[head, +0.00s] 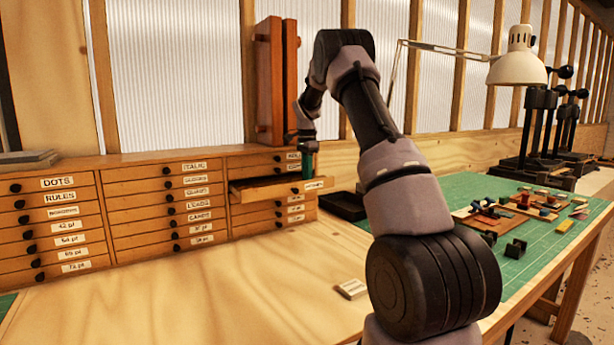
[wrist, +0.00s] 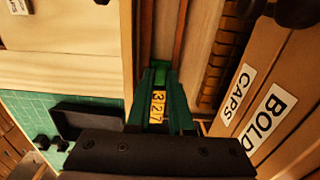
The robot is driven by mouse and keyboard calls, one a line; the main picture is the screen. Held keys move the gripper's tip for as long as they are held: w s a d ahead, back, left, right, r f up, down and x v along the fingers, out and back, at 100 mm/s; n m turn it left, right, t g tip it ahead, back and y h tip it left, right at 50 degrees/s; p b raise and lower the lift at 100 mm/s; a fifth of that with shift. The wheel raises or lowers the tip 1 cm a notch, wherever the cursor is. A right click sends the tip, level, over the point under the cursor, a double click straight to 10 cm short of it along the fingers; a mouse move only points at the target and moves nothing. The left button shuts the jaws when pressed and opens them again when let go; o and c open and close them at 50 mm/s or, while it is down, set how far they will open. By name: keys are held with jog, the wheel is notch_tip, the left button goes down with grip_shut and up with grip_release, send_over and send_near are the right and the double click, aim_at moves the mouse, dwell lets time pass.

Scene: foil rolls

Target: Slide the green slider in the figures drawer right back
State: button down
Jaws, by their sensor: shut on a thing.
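The figures drawer (head: 268,193) is pulled out of the right-hand column of the wooden cabinet. My gripper (head: 309,170) reaches down at its right part, with dark green fingers. A yellow strip with the digits 3 2 7 (wrist: 157,107) shows between the fingers. The fingers hide much of the slider, and the head view does not show it clearly. The slider's distance from the channel's back end cannot be told.
Cabinet drawers labelled CAPS (wrist: 237,95) and BOLD (wrist: 270,118) are close beside my gripper. A dark tray (head: 343,206) stands right of the cabinet. A green mat (head: 520,262) holds several small parts. The bench front (head: 200,300) is mostly clear.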

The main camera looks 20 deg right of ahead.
jog(key=shift+r, duration=0.1)
dwell(0.3)
jog(key=a, duration=0.3)
jog(key=s+a, duration=0.1)
jog(key=a, duration=0.2)
jog(key=shift+s+a, duration=0.1)
jog(key=c, duration=1.1)
grip_release()
jog(key=shift+a, duration=0.15)
notch_tip(320, 180, up, 11)
jog(key=shift+f, duration=0.1)
